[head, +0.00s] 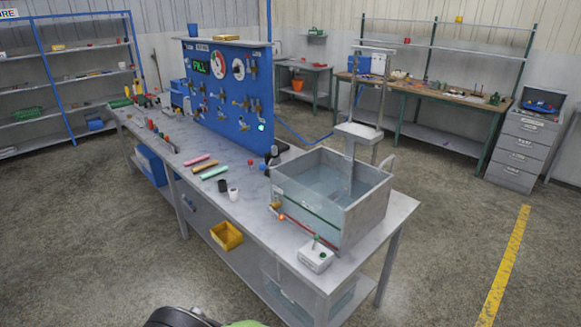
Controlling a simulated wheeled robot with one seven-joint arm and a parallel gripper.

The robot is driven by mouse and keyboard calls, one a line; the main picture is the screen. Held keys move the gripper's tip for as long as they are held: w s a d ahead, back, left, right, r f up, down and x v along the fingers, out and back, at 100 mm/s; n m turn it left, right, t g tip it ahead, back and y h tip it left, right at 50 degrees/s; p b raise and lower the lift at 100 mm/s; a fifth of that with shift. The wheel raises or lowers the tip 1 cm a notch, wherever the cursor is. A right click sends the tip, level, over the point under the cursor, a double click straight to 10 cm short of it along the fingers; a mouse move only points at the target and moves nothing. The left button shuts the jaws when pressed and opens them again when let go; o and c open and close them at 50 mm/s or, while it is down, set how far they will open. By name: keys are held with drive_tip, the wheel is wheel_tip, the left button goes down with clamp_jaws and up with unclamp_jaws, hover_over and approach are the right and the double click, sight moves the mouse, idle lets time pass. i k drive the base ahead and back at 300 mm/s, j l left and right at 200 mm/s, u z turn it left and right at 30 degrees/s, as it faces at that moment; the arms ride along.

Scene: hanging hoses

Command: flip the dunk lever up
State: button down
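A glass-fronted water tank (305,203) stands at the right end of the grey workbench. A grey plate on a vertical post (358,131) stands over the tank, and the post runs down into the water. A thin red bar (322,241) slopes down to the right along the tank's lower front. I cannot tell which of these is the dunk lever. Dark and green parts of my arm show at the bottom edge; my gripper's fingers are not seen.
A blue panel (228,91) with gauges, valves and a green "FILL" display stands on the bench. Coloured tubes (205,165) and small cups lie left of the tank. A yellow bin (226,236) is on the lower shelf. The floor in front is clear.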

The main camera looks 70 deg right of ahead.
sight(274, 162)
drive_tip(key=i+l+z, duration=0.2)
drive_tip(key=i+z, duration=0.75)
drive_tip(key=i+l+u, duration=0.35)
drive_tip(key=l+u, duration=0.15)
drive_tip(key=l, duration=0.15)
drive_tip(key=i+l+u, duration=0.25)
drive_tip(key=k+l, duration=0.1)
